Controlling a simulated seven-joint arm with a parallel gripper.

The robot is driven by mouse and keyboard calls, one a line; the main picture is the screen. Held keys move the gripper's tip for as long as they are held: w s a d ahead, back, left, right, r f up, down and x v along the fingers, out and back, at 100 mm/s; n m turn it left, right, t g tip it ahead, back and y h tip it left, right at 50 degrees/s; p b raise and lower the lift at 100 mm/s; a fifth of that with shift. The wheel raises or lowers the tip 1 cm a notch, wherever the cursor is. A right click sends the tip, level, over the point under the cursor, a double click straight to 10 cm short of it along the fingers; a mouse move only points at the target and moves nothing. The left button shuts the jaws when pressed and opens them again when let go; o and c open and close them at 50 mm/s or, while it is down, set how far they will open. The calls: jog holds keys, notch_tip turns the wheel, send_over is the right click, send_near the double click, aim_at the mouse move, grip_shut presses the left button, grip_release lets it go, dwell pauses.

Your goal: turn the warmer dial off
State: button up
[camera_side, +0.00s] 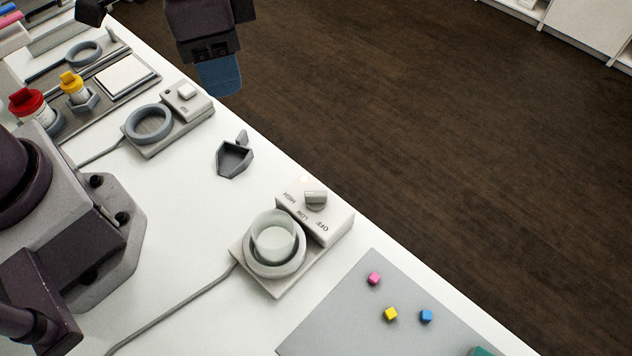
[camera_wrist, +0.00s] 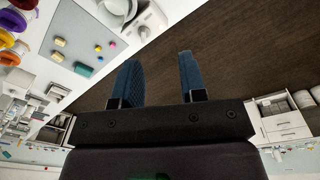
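The warmer (camera_side: 264,283) is a pale grey unit on the white table, holding a clear glass cup (camera_side: 274,240) in its ring. Its dial (camera_side: 316,199) is a small grey knob on the panel marked HIGH, LOW and OFF. Which mark it points to is hard to tell. A small pale light glows beside the panel. In the wrist view the dial (camera_wrist: 143,32) shows at the top, beyond the fingers. My gripper (camera_side: 221,78) hangs beyond the table edge, up and left of the dial, apart from it. In the wrist view its blue fingers (camera_wrist: 158,58) are apart and empty.
A second ring device (camera_side: 152,123) with a button stands to the left. A grey scoop-shaped tray (camera_side: 234,159) lies between the two. Red-capped (camera_side: 27,104) and yellow-capped (camera_side: 72,85) bottles stand farther left. A grey mat (camera_side: 352,320) with small cubes is at front right.

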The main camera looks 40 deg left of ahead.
jog(key=m+y, duration=0.1)
jog(key=m, duration=0.1)
send_over(316, 193)
jog(key=s+a, duration=0.2)
notch_tip(316, 193, down, 7)
jog(key=w+d+m, duration=0.1)
jog(key=w+d, duration=0.1)
notch_tip(316, 193, down, 13)
jog(key=shift+r, duration=0.1)
grip_shut()
